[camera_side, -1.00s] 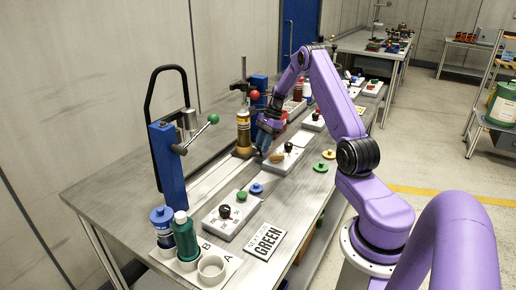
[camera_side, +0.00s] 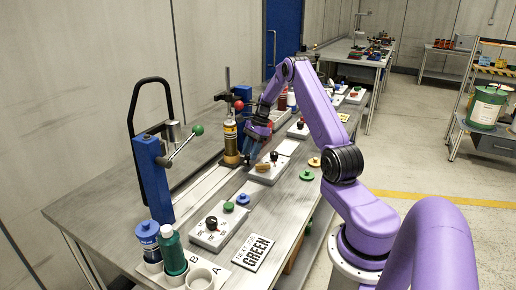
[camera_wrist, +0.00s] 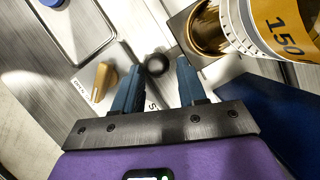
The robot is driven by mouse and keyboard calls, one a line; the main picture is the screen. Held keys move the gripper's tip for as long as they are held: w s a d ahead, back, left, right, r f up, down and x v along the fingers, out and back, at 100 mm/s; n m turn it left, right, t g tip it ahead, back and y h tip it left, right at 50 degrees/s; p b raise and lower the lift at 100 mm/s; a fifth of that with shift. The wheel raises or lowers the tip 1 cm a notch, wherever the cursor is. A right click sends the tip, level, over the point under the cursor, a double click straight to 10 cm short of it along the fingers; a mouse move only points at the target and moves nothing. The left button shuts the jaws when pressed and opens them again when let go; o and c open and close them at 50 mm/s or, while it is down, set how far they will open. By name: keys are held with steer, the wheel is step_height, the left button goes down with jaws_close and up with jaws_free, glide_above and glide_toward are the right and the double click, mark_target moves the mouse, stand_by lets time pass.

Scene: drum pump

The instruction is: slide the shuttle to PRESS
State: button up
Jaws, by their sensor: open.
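The shuttle (camera_side: 231,160) is a small brass-coloured block on the pale rail (camera_side: 200,190), carrying an upright cylinder with a yellow label (camera_side: 230,138). In the wrist view its brass cup (camera_wrist: 207,32) and the labelled cylinder (camera_wrist: 285,28) show at the upper right. A black round knob (camera_wrist: 157,65) sits beside the cup, between my fingers. My gripper (camera_side: 250,154) is open, right beside the shuttle; in the wrist view its blue fingertips (camera_wrist: 155,68) stand either side of the knob, with a gap visible. The blue press column with a lever (camera_side: 152,178) stands at the rail's near left end.
A grey control box (camera_side: 268,172) with an ochre knob lies right of my gripper. A nearer box (camera_side: 218,230) has a black knob. Bottles stand in a white holder (camera_side: 200,277) at the front. A second blue column (camera_side: 243,99) rises behind the shuttle. The rail between shuttle and press looks clear.

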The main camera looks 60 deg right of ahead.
steer(key=s+d, duration=0.1)
steer(key=d, duration=0.2)
steer(key=s+d, duration=0.2)
steer(key=d, duration=0.2)
steer(key=s+d+r, duration=0.1)
steer(key=s+d, duration=0.1)
steer(key=d, duration=0.2)
steer(key=shift+d, duration=0.25)
